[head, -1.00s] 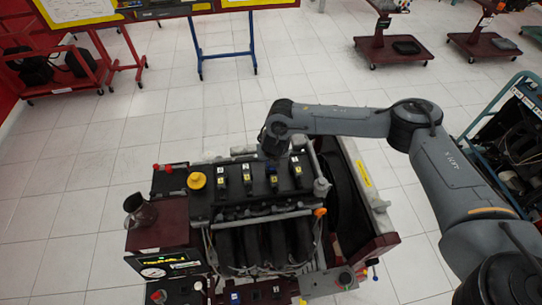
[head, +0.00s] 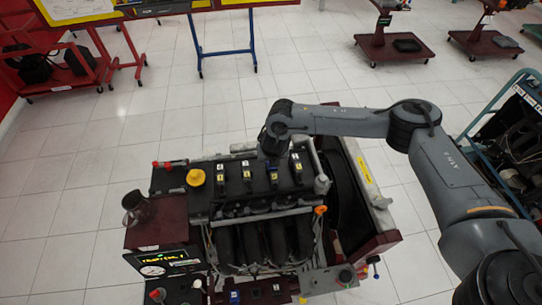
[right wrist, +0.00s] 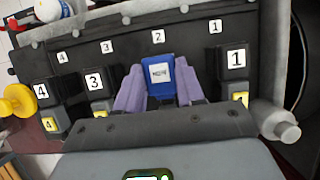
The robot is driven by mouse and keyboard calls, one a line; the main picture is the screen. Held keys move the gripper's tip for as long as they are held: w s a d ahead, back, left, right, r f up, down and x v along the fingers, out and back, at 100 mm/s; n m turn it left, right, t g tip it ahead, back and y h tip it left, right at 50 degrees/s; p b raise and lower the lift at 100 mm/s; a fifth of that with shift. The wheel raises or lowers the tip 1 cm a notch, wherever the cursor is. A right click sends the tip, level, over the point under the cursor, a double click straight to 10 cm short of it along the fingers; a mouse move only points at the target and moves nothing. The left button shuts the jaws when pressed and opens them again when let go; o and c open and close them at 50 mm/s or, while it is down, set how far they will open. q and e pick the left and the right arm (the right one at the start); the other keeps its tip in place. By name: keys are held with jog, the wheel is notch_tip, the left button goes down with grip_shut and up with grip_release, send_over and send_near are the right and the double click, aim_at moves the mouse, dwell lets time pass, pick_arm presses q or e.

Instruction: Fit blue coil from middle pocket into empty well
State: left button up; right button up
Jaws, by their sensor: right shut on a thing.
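My right gripper (right wrist: 159,92) has its two purple fingers closed on the sides of the blue coil (right wrist: 160,78), which carries a white label. The coil lines up with the "2" mark (right wrist: 158,37) on the black engine cover (right wrist: 130,48), between coil 3 (right wrist: 94,82) and coil 1 (right wrist: 236,60). Its lower end is hidden by my gripper, so I cannot tell how deep it sits in the well. In the head view the right gripper (head: 272,146) is over the coil row. A pocketed tray (head: 256,293) at the bottom edge holds a blue piece (head: 234,297). My left gripper is out of view.
Coil 4 (right wrist: 42,92) stands at the row's left end, near a yellow cap (head: 196,177). A grey pipe fitting (right wrist: 277,121) stands right of coil 1. A dark jug (head: 137,207) stands left of the engine.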

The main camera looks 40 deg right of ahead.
jog(key=shift+f, duration=0.25)
jog(key=shift+f+b, duration=0.4)
jog(key=shift+f, duration=0.05)
jog(key=o, duration=1.2)
jog(key=shift+o, duration=0.6)
jog(key=shift+o, duration=1.2)
jog(key=shift+r, duration=0.2)
